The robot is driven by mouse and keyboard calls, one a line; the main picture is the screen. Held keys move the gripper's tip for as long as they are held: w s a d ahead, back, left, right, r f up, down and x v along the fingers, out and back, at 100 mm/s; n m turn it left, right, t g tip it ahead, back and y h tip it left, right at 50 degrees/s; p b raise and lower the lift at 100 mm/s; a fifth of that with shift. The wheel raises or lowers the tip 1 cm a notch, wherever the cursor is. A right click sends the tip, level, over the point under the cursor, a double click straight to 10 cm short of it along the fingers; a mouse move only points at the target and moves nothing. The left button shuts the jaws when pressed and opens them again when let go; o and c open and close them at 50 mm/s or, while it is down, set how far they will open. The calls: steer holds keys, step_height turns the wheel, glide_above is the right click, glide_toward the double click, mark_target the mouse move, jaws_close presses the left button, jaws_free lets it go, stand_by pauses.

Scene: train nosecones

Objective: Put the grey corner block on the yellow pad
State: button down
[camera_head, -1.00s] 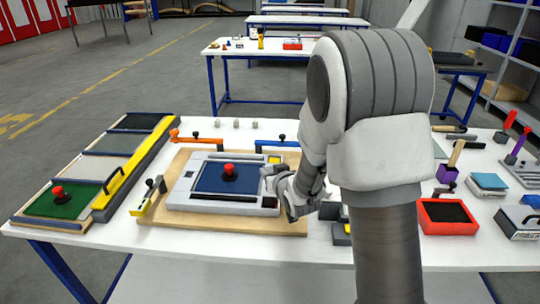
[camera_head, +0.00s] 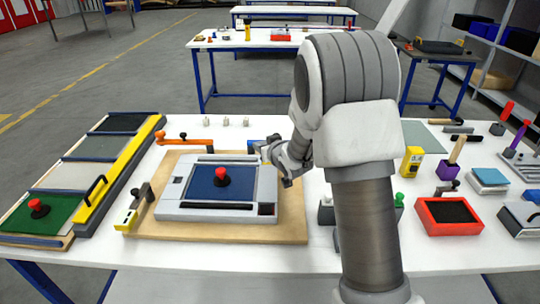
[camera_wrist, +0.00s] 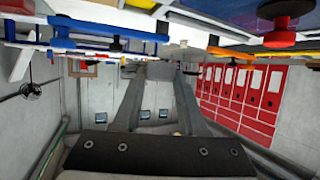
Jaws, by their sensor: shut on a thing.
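My gripper (camera_head: 272,158) is shut, over the upper right corner of the light grey frame (camera_head: 215,215) in the head view. The grey corner block is at its fingertips, mostly hidden by the gripper and too small to make out clearly. The yellow pad (camera_head: 264,156) shows only as a sliver at that corner, largely covered by my gripper. I cannot tell whether the block touches the pad. In the wrist view the dark mount of my gripper (camera_wrist: 155,150) fills the bottom, and the block is not clear.
The frame holds a blue plate with a red knob (camera_head: 222,174) and lies on a wooden board (camera_head: 290,225). An orange lever (camera_head: 180,138) stands behind it and a yellow-and-grey clamp (camera_head: 134,208) at its left. A red tray (camera_head: 448,230) is at the right.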

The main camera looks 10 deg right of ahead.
mark_target(270, 164)
steer(key=w+f, duration=0.1)
steer(key=w+d+f, duration=0.2)
steer(key=w, duration=0.1)
steer(key=shift+d, duration=0.25)
steer(key=shift+w+f, duration=0.1)
steer(key=shift+f, duration=1.9)
steer(key=shift+f+b, duration=0.4)
steer(key=shift+b, duration=0.1)
steer(key=shift+f+b, duration=0.25)
steer(key=shift+b, duration=0.05)
